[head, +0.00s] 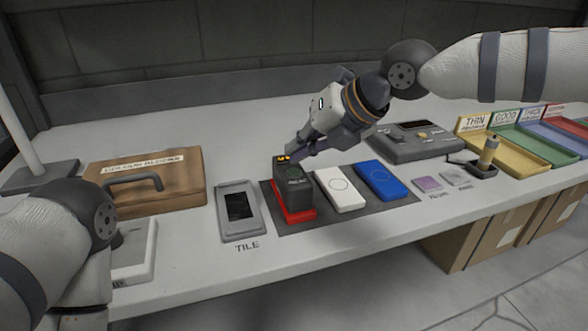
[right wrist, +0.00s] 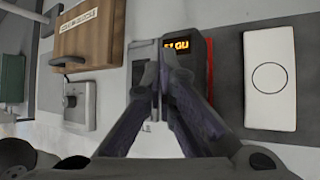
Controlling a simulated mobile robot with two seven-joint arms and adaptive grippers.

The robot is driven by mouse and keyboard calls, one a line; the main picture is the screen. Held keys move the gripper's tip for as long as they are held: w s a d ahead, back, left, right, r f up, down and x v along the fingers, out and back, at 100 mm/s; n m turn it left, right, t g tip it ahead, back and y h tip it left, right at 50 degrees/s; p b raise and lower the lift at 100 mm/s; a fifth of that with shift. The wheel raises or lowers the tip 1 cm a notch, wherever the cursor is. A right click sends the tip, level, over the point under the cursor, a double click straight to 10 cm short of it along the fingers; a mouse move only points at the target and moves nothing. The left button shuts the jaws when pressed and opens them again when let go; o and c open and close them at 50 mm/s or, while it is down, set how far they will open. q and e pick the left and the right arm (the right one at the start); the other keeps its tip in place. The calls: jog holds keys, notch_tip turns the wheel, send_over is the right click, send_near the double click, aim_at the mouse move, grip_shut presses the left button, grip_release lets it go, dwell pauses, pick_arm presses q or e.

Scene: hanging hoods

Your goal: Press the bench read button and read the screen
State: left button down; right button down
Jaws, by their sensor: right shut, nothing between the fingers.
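A dark boxy meter (head: 294,185) stands on a red block on the grey mat, with a label on its front. Its small orange-lit screen (head: 284,158) is on top, and in the right wrist view the orange characters (right wrist: 177,45) are too small and partly cut off to read surely. My right gripper (head: 291,155) is shut and empty, its fingertips at the meter's top beside the screen; I cannot tell whether they touch it. In the right wrist view the fingertips (right wrist: 159,75) cover part of the meter. My left arm is at the left edge; its gripper does not show.
On the grey mat (head: 345,222) lie a white pad (head: 341,190) and a blue pad (head: 381,180). A grey framed tile (head: 238,211), a wooden case (head: 150,190), a grey console (head: 425,143) and coloured trays (head: 520,150) stand around.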

aim_at(298, 169)
jog(key=shift+f, duration=0.1)
jog(key=shift+r+p, duration=0.4)
jog(key=shift+r, duration=2.15)
pick_arm(q)
jog(key=shift+w+r, duration=0.4)
jog(key=shift+w, duration=0.05)
jog(key=shift+d, duration=0.1)
pick_arm(e)
jog(key=shift+f, duration=0.1)
